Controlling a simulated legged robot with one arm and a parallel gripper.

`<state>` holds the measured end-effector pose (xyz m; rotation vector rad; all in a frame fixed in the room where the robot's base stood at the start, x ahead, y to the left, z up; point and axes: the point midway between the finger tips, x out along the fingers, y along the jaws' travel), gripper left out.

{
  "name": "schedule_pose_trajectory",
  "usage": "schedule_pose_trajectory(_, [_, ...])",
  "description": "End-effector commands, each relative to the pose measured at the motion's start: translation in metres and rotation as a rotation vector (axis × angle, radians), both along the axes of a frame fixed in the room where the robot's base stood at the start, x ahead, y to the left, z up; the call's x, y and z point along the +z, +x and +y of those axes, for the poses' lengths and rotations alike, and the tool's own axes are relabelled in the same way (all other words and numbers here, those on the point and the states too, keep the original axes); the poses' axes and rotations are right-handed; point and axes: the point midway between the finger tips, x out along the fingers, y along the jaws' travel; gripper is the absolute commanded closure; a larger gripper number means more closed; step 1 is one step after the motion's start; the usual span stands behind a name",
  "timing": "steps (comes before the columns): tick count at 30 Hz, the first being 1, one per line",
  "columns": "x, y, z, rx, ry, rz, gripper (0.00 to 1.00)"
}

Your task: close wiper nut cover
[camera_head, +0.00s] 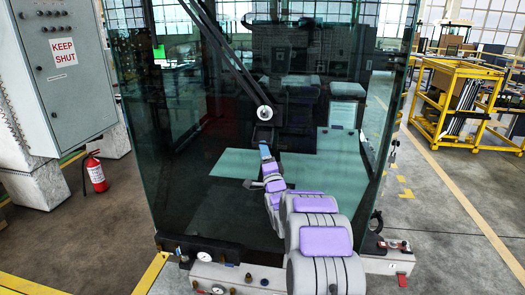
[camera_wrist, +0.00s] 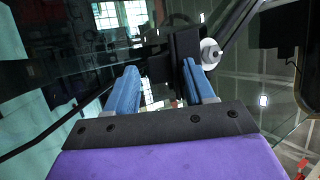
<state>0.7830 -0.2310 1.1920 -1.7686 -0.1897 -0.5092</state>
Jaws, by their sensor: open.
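The wiper nut (camera_head: 264,112) is a pale round cap at the foot of the dark wiper arm on the cab glass. It also shows in the wrist view (camera_wrist: 210,53), just beyond my right finger. A black block (camera_head: 263,133), which looks like the nut cover, sits just below the nut. In the wrist view this block (camera_wrist: 184,46) stands beside the nut, leaving the nut's round face exposed. My gripper (camera_head: 264,149) is just below the block. In the wrist view its blue fingers (camera_wrist: 157,73) are apart with nothing held between them. Whether a finger touches the block cannot be told.
The wiper arm (camera_head: 228,68) slants up left across the large glass pane (camera_head: 190,150). A white ledge with small fittings (camera_head: 220,272) runs along the bottom. A grey cabinet (camera_head: 70,75) and a fire extinguisher (camera_head: 95,172) stand left; a yellow trolley (camera_head: 450,100) stands right.

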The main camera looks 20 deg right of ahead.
Motion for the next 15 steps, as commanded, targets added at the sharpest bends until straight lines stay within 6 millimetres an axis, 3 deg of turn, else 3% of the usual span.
schedule_pose_trajectory(6, [0.007,0.017,-0.003,0.000,0.000,0.000,0.47])
schedule_pose_trajectory(15, [0.009,0.024,-0.004,-0.001,0.002,0.006,0.47])
